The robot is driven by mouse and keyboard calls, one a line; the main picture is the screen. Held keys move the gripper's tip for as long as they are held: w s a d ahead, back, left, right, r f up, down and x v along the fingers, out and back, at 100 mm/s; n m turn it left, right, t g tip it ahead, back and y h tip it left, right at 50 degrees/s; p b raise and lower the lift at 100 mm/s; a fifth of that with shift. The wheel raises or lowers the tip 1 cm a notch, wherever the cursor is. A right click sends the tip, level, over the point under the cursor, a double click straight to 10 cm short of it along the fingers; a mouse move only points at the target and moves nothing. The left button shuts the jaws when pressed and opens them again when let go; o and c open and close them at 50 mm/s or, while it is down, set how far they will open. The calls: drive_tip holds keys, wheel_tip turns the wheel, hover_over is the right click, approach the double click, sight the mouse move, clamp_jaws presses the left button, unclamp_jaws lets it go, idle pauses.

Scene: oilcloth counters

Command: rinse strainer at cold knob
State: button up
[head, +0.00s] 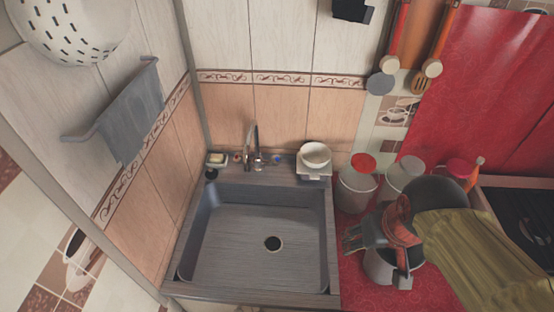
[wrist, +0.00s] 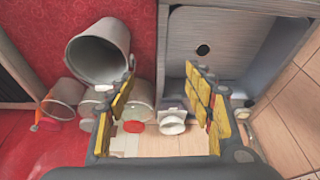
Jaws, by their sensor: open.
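A white perforated bowl that looks like the strainer (head: 72,30) is at the upper left of the head view, cut off by the top edge, high by the left wall. The blue cold knob (head: 277,158) is at the back of the sink, right of the tap (head: 254,148). A red knob (head: 238,158) is on the tap's left. My gripper (head: 376,262) is right of the sink, above the red counter, far from the strainer. It is open and empty; both fingers also show in the wrist view (wrist: 165,88). The strainer is not visible in the wrist view.
The sink (head: 235,225) is empty. A white bowl (head: 315,154) stands at its back right corner. Lidded jars (head: 357,183) and a large grey pot (wrist: 97,50) crowd the counter by my gripper. A grey towel (head: 130,115) hangs on the left wall; a stove (head: 525,215) is at right.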

drive_tip(key=w+a+f+n+g, duration=0.1)
drive_tip(key=w+a+f, duration=0.25)
drive_tip(key=w, duration=0.45)
drive_tip(key=w+a+f+g, duration=0.1)
drive_tip(key=w+a+f, duration=0.25)
drive_tip(key=w, duration=0.45)
drive_tip(key=n+t+y+b, duration=0.1)
drive_tip(key=n+y+b, duration=0.15)
drive_tip(key=n, duration=0.55)
approach(277, 159)
wheel_tip(277, 159, down, 2)
drive_tip(key=shift+y, duration=0.25)
drive_tip(key=x, duration=0.7)
drive_tip(key=shift+w+a+f, duration=0.15)
drive_tip(key=shift+w+f, duration=0.05)
drive_tip(key=shift+w, duration=0.15)
drive_tip(key=shift+c, duration=0.8)
drive_tip(key=shift+t+b, duration=0.3)
drive_tip(key=c, duration=1)
